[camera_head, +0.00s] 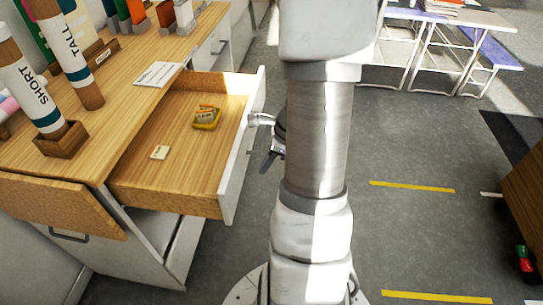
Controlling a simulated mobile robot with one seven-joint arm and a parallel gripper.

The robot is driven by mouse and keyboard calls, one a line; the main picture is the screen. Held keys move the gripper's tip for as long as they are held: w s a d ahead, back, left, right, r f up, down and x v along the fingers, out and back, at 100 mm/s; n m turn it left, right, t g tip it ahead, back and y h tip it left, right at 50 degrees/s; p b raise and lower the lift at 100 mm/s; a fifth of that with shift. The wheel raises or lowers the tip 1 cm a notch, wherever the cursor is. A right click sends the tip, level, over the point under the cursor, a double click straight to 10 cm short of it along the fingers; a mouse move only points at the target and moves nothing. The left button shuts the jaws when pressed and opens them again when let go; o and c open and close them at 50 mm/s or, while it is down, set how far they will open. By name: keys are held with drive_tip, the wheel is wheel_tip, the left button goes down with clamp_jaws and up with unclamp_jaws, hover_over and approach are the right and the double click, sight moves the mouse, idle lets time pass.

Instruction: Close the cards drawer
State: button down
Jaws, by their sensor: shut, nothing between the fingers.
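A wooden drawer (165,187) stands pulled out from the cabinet on the left, with its white front (238,160) facing right. A yellow box or tray of small items (206,118) and a small pale card (159,152) lie inside it. A pale metal handle (261,119) sticks out from the drawer front towards my arm. My gripper (270,160), dark and partly hidden behind my arm, is just right of the drawer front, by the handle. It looks shut and empty. I cannot tell whether it touches the handle.
Grey floor (420,230) lies open to the right.

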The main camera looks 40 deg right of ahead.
drive_tip(key=w+a, duration=0.1)
drive_tip(key=w+a+f, duration=0.1)
drive_tip(key=w+a, duration=0.1)
drive_tip(key=shift+w+f, duration=0.2)
drive_tip(key=shift+w, duration=0.05)
drive_tip(key=w+a+p, duration=0.4)
drive_tip(key=w+a, duration=0.2)
drive_tip(key=w, duration=0.1)
drive_tip(key=w+a+p, duration=0.4)
drive_tip(key=w+a, duration=0.3)
drive_tip(key=w, duration=0.1)
drive_tip(key=w+a+p, duration=0.4)
drive_tip(key=w+a, duration=0.2)
drive_tip(key=w, duration=0.1)
drive_tip(key=shift+w+a, duration=0.2)
drive_tip(key=shift+w, duration=0.15)
drive_tip(key=shift+r, duration=0.1)
